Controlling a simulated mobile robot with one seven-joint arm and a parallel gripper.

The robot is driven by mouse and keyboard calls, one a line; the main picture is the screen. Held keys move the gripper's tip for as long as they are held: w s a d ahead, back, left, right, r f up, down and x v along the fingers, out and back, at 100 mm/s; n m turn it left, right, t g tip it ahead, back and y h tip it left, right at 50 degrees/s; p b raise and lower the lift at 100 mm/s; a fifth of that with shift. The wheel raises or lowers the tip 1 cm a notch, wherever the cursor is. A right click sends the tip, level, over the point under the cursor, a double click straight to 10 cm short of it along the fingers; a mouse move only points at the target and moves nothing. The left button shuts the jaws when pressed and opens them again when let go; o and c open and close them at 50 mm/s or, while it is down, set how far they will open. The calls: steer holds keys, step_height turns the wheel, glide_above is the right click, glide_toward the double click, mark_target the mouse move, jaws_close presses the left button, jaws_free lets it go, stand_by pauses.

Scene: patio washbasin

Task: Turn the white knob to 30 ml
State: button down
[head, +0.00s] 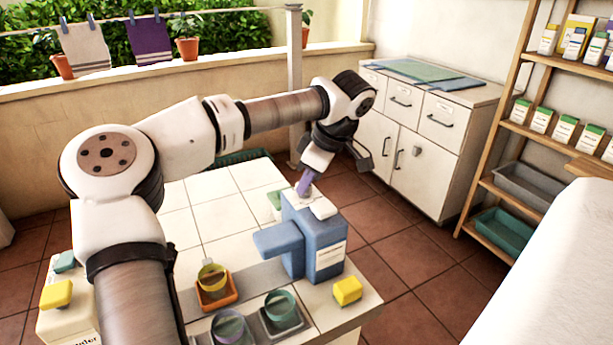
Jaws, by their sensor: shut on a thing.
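A blue dispenser (322,243) with a broad spout to the left and a white label stands on the white-tiled counter (208,207). White parts and a green part (274,201) show at its top. My gripper (304,189) points down onto the top, and its narrow purplish end meets the white knob (297,199) there. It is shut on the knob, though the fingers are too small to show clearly. Another white piece (324,208) sits at the right of the top. No dial marks or ml reading can be made out.
A yellow cup in an orange tray (216,296), a green cup (281,305), a purple-rimmed cup (229,326) and a yellow block (347,290) stand in front of the dispenser. A yellow-capped white container (66,318) is at left. The counter's back is mostly clear.

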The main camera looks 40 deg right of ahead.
steer(key=shift+n, duration=0.4)
steer(key=c, duration=1.4)
jaws_free()
steer(key=shift+c, duration=0.2)
steer(key=shift+r, duration=0.1)
steer(key=v, duration=1.3)
steer(key=shift+d+r, duration=0.2)
steer(key=shift+r, duration=0.05)
steer(key=shift+s, duration=0.1)
